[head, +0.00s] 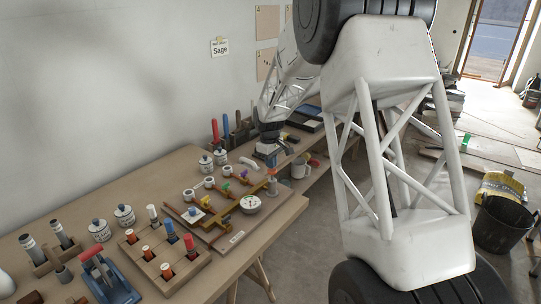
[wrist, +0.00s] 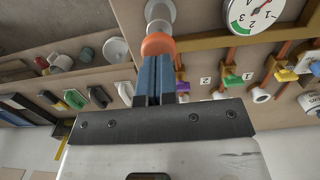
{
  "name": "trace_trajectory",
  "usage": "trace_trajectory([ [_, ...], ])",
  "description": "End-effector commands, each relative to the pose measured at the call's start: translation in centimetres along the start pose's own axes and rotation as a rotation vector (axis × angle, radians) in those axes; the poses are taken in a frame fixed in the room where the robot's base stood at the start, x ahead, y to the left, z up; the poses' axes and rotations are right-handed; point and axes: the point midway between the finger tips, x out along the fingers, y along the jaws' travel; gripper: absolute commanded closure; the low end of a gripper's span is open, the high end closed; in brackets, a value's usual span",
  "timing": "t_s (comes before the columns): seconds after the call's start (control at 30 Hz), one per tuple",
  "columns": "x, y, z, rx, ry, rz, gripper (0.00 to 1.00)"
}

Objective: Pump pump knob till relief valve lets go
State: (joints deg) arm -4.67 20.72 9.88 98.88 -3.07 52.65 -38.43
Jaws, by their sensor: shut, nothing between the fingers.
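In the wrist view, the orange pump knob (wrist: 158,45) sits on a pale grey cylinder (wrist: 158,14). My gripper (wrist: 154,62) is shut, its blue fingers together and empty. The fingertips are right at the knob; I cannot tell if they press on it. A round pressure gauge (wrist: 256,14) with a green band and red marks is partly cut off; it also shows whole in the head view (head: 250,204). In the head view, my gripper (head: 287,148) is over the far right end of the valve board (head: 215,238). I cannot pick out the relief valve.
The board carries coloured valve handles: purple (wrist: 182,87), green (wrist: 233,80) and yellow (wrist: 287,75).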

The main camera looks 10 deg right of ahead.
Motion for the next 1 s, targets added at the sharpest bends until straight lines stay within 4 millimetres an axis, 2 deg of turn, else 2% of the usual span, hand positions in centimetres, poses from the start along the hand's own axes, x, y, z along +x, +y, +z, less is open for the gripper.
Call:
trace_trajectory([
  [0.17,0.8,0.0,0.0,0.000,0.000,0.000,1.00],
  [0.53,1.0,0.0,0.0,0.000,0.000,0.000,1.00],
  [0.77,3.7,0.0,-0.1,0.000,-0.002,-0.001,1.00],
  [1.0,4.1,-0.1,-0.1,0.000,-0.002,-0.002,1.00],
])
